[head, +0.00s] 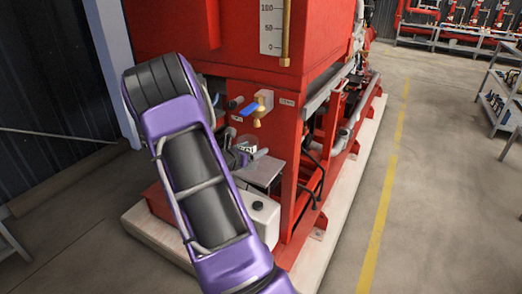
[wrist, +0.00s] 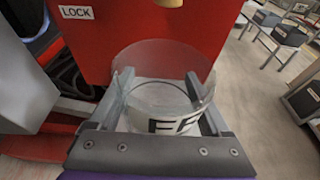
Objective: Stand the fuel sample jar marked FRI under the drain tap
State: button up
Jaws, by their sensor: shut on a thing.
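The clear jar (head: 246,144) with a white label is held between the fingers of my gripper (head: 243,157), which is shut on it. In the wrist view the jar (wrist: 165,92) looks upright and open-topped, and its label shows only part of its letters, starting with F. The gripper's fingers (wrist: 163,98) lie on both sides of it. The brass drain tap (head: 257,112) with a blue lever sticks out of the red frame, above the jar in the head view. A grey metal shelf (head: 264,170) sits below and right of the jar; whether the jar touches it is unclear.
A white container (head: 259,216) with a black cap stands below the shelf. The red pump frame (head: 288,185) rises close behind the jar. In the wrist view a LOCK label (wrist: 76,12) is on the red panel. Open floor lies right, with a metal rack (head: 500,95) beyond.

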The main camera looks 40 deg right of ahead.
aim_at(244, 169)
jog(key=d, duration=0.1)
jog(key=w+d, duration=0.1)
jog(key=d, duration=0.3)
jog(key=shift+w+d, duration=0.2)
jog(key=shift+w, duration=0.1)
jog(key=shift+d+f+b, duration=0.15)
jog(key=shift+f+b, duration=0.2)
jog(key=shift+f, duration=1.65)
jog(key=o, duration=1.3)
jog(key=shift+r, duration=0.1)
jog(key=shift+r+p, duration=0.15)
jog(key=shift+p, duration=0.2)
jog(key=v, duration=1.2)
